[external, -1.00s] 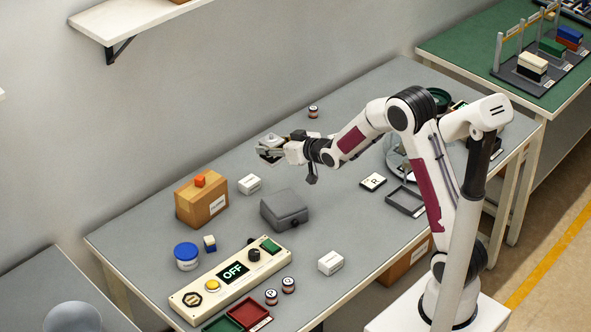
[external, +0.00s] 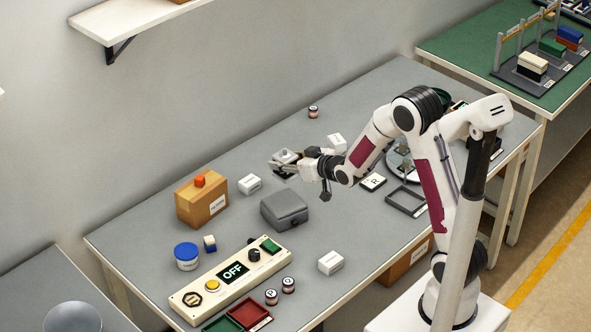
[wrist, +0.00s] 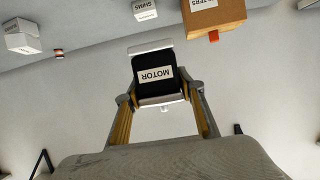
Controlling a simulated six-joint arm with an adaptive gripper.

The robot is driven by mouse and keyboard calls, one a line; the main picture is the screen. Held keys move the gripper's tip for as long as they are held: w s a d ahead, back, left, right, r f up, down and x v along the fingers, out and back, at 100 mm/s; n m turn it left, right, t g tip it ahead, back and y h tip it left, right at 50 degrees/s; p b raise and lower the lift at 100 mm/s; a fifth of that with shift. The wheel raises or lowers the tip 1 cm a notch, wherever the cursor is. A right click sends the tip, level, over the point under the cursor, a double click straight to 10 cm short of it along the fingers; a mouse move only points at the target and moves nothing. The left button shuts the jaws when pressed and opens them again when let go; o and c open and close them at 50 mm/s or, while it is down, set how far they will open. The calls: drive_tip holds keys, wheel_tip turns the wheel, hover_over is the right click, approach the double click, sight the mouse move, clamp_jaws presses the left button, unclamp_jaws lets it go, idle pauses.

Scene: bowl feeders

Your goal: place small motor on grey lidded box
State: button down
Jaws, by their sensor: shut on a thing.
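My gripper (external: 279,168) is shut on the small motor (external: 287,156) and holds it above the table. In the wrist view the motor (wrist: 154,88) is a dark block with a white label reading MOTOR, upside down, between the two fingers. The grey lidded box (external: 285,208) stands on the table, in front of the gripper in the external view, with its lid closed and its top bare. The motor is apart from the box, up and left of my wrist. The grey box does not show clearly in the wrist view.
A brown carton (external: 196,206) with an orange block on top stands left of the grey box. A small white box (external: 249,184) is between them. Another white box (external: 337,143) is behind my wrist. A control panel reading OFF (external: 232,273) lies in front.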

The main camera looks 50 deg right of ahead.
drive_tip(key=shift+f, duration=2.8)
drive_tip(key=shift+f, duration=2.1)
drive_tip(key=shift+f, duration=0.1)
drive_tip(key=c, duration=1.3)
unclamp_jaws()
drive_tip(key=shift+f, duration=0.1)
drive_tip(key=v, duration=0.7)
drive_tip(key=shift+s+r, duration=0.25)
drive_tip(key=shift+r, duration=0.05)
